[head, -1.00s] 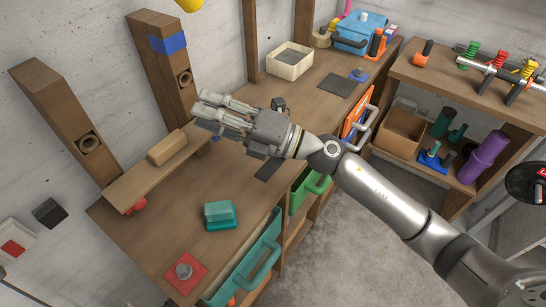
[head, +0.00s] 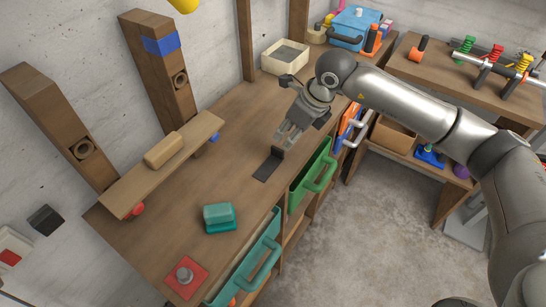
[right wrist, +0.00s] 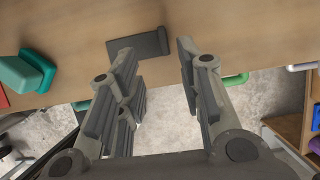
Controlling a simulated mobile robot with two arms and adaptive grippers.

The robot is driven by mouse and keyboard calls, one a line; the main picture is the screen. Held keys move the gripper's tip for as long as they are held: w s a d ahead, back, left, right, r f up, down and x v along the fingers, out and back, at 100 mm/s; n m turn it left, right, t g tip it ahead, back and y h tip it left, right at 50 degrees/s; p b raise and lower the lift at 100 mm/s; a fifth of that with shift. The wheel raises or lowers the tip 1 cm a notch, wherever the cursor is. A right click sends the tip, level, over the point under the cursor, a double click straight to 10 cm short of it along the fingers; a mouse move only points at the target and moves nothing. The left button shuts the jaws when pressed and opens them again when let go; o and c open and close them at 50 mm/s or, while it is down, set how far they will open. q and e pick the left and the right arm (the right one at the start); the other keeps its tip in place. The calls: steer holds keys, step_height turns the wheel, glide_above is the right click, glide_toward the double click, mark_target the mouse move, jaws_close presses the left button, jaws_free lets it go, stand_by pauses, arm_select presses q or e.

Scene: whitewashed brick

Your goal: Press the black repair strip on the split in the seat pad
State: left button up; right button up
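A black strip-like piece (head: 267,168) lies on the wooden bench near its front edge, with a raised end (head: 277,153). It also shows in the right wrist view (right wrist: 138,45), beyond the fingertips. My right gripper (head: 286,140) is open and empty, pointing down just behind the strip's raised end; whether they touch is unclear. In the right wrist view its two fingers (right wrist: 157,48) are spread, with the raised end between their tips. I cannot make out a seat pad or a split. My left gripper is not in view.
A teal block (head: 219,214) and a red plate with a grey knob (head: 186,277) stand on the bench at front left. A raised plank (head: 160,165) carries a tan block. Green (head: 315,178) and teal drawers stick out in front. A cream tray (head: 286,57) stands at the back.

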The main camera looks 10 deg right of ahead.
mark_target(278, 149)
steer(key=x, duration=0.3)
steer(key=shift+a, duration=0.1)
steer(key=shift+w+a+f+p, duration=0.1)
steer(key=shift+w+f+p, duration=0.15)
steer(key=shift+f+p, duration=0.45)
steer(key=p+x, duration=0.1)
steer(key=x, duration=0.2)
steer(key=shift+w, duration=0.15)
steer(key=shift+w+f, duration=0.15)
steer(key=shift+f, duration=0.3)
jaws_close()
